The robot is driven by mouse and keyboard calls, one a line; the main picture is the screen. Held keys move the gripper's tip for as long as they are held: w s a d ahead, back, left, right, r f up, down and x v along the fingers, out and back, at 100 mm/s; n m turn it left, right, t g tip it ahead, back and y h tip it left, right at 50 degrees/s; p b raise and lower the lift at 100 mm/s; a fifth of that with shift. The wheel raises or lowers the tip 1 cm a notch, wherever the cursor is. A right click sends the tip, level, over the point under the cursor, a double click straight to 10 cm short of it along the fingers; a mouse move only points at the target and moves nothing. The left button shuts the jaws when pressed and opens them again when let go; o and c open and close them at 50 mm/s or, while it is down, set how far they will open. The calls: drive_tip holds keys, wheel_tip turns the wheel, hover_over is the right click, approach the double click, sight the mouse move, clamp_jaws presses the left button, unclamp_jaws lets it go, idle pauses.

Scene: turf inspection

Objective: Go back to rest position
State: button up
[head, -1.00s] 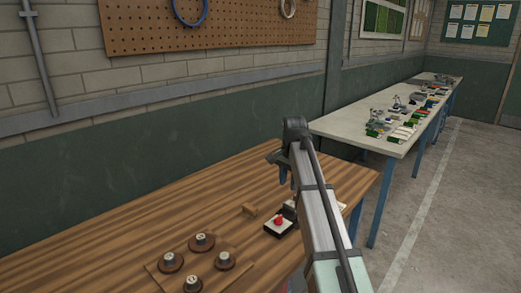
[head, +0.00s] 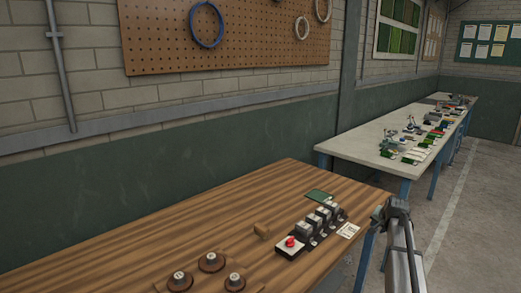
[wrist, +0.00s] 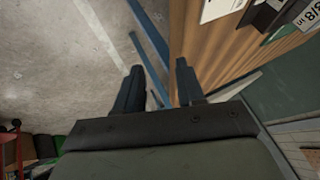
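My gripper (wrist: 160,70) shows in the wrist view with its two dark fingers apart and nothing between them. Concrete floor, a blue table leg and the edge of the wooden table show beyond the fingers. In the head view the end of my arm, with my gripper (head: 382,216), is at the right, by the right end of the wooden table (head: 150,235). The fingers are too small there to make out clearly.
On the wooden table are a red-button box (head: 290,245), a row of dark blocks (head: 322,218), a green card (head: 318,195), a small wooden block (head: 262,230) and several round knobs (head: 211,262). A long pale bench (head: 365,143) stands behind. Floor at right is clear.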

drive_tip(key=s+a+f+n+g+y, duration=0.1)
drive_tip(key=s+a+f+g, duration=0.1)
drive_tip(key=s+a+f, duration=0.7)
drive_tip(key=s+a+f+n+g, duration=0.1)
drive_tip(key=s+a+f+g, duration=0.15)
drive_tip(key=s+f, duration=0.75)
drive_tip(key=s+a+f+n+g+y, duration=0.1)
drive_tip(key=s+a+f+n, duration=0.15)
drive_tip(key=a+f, duration=0.85)
drive_tip(key=s+a+f+n+g, duration=0.1)
drive_tip(key=s+f, duration=0.4)
drive_tip(key=s, duration=0.8)
drive_tip(key=s+a+f+n+g, duration=0.2)
drive_tip(key=s+a+f+g, duration=0.2)
drive_tip(key=s, duration=0.9)
drive_tip(key=s+a+f+n+g, duration=0.1)
drive_tip(key=s+f, duration=0.5)
drive_tip(key=s, duration=0.8)
drive_tip(key=shift+a+f+g+h, duration=0.35)
drive_tip(key=shift+a+g, duration=0.4)
drive_tip(key=shift+g, duration=0.5)
drive_tip(key=shift+n, duration=0.25)
